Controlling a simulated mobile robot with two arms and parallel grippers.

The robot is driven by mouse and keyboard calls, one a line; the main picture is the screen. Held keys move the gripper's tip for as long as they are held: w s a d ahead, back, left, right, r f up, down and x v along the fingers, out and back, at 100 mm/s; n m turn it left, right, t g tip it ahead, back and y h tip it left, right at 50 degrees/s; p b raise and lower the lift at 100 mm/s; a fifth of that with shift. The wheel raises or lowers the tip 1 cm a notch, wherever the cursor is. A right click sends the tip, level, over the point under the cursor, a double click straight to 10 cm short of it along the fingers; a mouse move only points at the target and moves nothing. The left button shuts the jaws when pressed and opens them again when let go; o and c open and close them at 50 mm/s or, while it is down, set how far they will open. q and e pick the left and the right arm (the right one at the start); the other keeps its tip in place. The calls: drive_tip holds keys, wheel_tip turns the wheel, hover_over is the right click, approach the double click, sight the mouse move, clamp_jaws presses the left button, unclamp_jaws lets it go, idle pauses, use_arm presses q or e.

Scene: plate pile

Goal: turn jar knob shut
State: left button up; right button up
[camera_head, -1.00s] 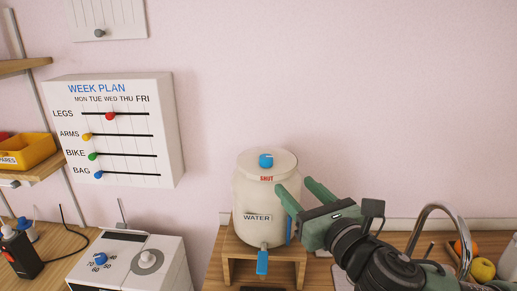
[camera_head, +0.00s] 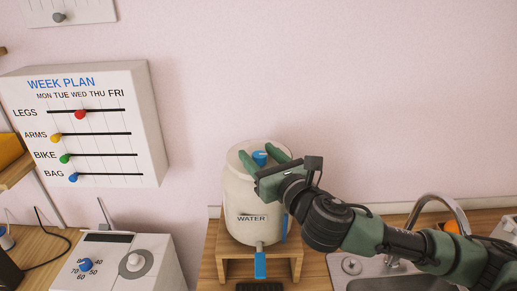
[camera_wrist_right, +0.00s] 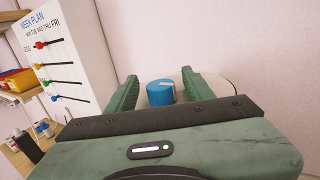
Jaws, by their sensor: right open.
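The cream jar (camera_head: 240,195) marked WATER stands upright on a wooden stand. Its blue knob (camera_head: 260,157) sits on top of the lid, partly behind a finger in the head view. My right gripper (camera_head: 263,159) is open, with its green fingers on either side of the knob. In the right wrist view the knob (camera_wrist_right: 160,92) lies between the two fingers (camera_wrist_right: 157,88), with a gap on each side. A pale pointer mark shows on the knob's top. The SHUT label seen earlier is hidden now. My left gripper is not in view.
The wooden stand (camera_head: 220,250) holds the jar, with a blue tap lever (camera_head: 260,265) in front. A white box with dials (camera_head: 130,245) is at left, and the week plan board (camera_head: 100,150) hangs above it. A sink (camera_head: 365,272) with a curved faucet lies at right.

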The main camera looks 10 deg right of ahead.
drive_tip(key=shift+w+a, duration=0.1)
drive_tip(key=shift+w, duration=0.15)
drive_tip(key=shift+s, duration=0.15)
drive_tip(key=shift+r, duration=0.1)
drive_tip(key=shift+c, duration=0.2)
clamp_jaws()
